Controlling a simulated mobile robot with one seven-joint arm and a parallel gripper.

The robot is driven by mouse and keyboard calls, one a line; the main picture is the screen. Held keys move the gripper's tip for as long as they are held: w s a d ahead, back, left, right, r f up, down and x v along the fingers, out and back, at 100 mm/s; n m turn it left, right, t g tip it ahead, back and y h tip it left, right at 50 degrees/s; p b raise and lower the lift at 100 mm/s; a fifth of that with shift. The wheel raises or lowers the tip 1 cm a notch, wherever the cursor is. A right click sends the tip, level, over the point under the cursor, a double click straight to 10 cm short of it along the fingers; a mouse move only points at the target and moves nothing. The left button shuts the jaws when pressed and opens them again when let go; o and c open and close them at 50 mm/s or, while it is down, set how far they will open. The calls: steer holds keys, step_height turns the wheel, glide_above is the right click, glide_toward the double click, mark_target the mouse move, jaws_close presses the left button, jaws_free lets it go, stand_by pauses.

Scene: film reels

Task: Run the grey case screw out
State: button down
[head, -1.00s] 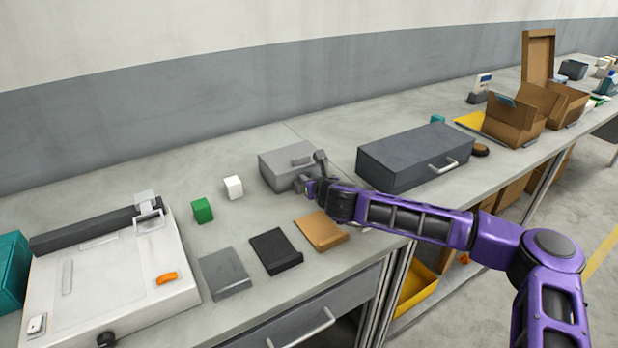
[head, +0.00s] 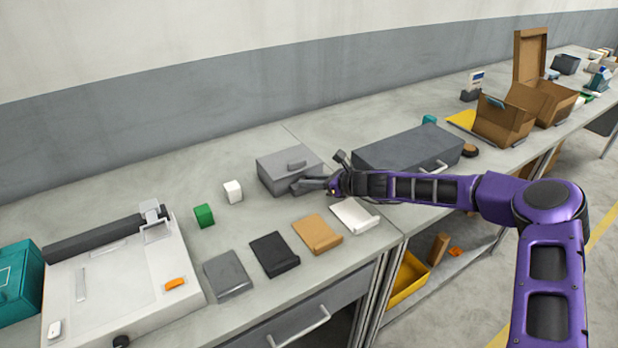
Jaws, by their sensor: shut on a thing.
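A slim grey piece (head: 311,184), which looks like the case screw, stretches from the case's front right side to my gripper. My gripper (head: 332,185) is just right of the case, shut on this piece. The fingers are small and partly hidden by the wrist, so the exact grip and the screw's inner end cannot be made out.
A dark case (head: 405,148) with a handle stands behind my forearm. White (head: 355,215), brown (head: 317,234), black (head: 274,254) and grey (head: 227,274) flat pieces lie in front. White (head: 233,191) and green (head: 204,215) blocks stand left. Bare bench lies behind the grey case.

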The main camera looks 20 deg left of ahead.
steer(key=shift+w+n+g, duration=0.15)
steer(key=shift+n+g, duration=0.15)
steer(key=c, duration=0.7)
jaws_free()
steer(key=shift+m+t, duration=0.4)
